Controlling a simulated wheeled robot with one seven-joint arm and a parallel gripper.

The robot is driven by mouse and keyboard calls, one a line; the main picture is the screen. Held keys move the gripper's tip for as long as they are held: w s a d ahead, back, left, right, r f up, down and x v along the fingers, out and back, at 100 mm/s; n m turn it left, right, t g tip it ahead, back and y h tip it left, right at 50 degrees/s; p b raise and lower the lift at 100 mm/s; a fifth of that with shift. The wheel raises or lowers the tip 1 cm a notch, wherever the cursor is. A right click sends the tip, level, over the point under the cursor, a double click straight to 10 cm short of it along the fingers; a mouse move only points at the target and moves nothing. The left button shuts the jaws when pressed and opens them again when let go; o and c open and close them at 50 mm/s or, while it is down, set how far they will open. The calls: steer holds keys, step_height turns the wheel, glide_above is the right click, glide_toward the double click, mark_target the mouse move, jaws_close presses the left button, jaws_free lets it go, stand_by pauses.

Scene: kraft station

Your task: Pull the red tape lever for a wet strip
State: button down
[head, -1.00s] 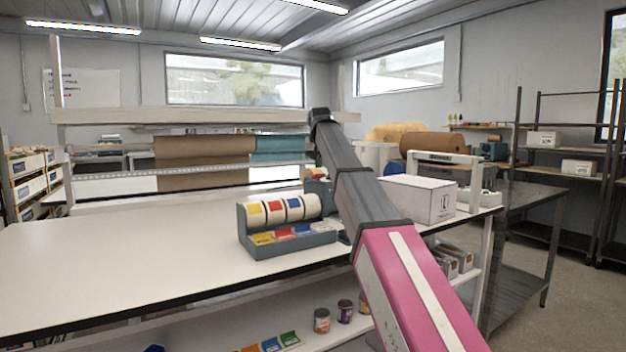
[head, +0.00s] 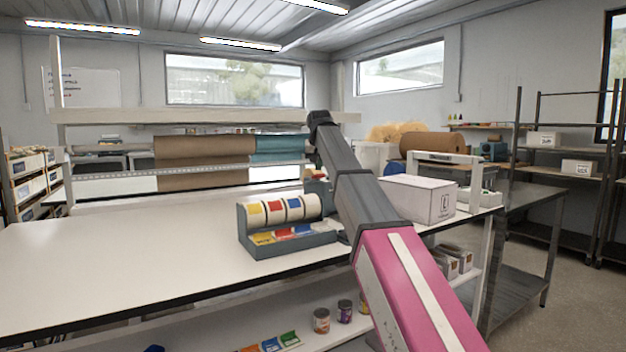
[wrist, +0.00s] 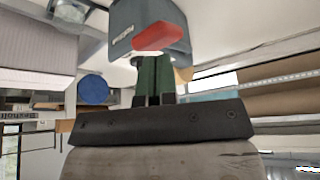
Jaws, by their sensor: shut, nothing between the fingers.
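The red tape lever (wrist: 160,38) shows in the wrist view as a rounded red bar on the front of a blue-grey tape machine (wrist: 122,18). My gripper (wrist: 153,60) has its dark green fingers together, with nothing held. The fingertips are just below the lever in the picture; whether they touch it I cannot tell. In the head view, part of the blue-grey machine (head: 317,187) shows beside my arm. The lever and my gripper are hidden behind my arm there. No wet strip is visible.
A tape rack (head: 287,242) with coloured rolls stands left of my arm on the white bench (head: 130,255). A white carton (head: 418,200) stands to its right. Brown and teal paper rolls (head: 205,160) hang behind. The bench's left part is clear.

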mark_target(318, 175)
steer(key=shift+f, duration=4.05)
steer(key=shift+f, duration=0.25)
steer(key=shift+r, duration=6.05)
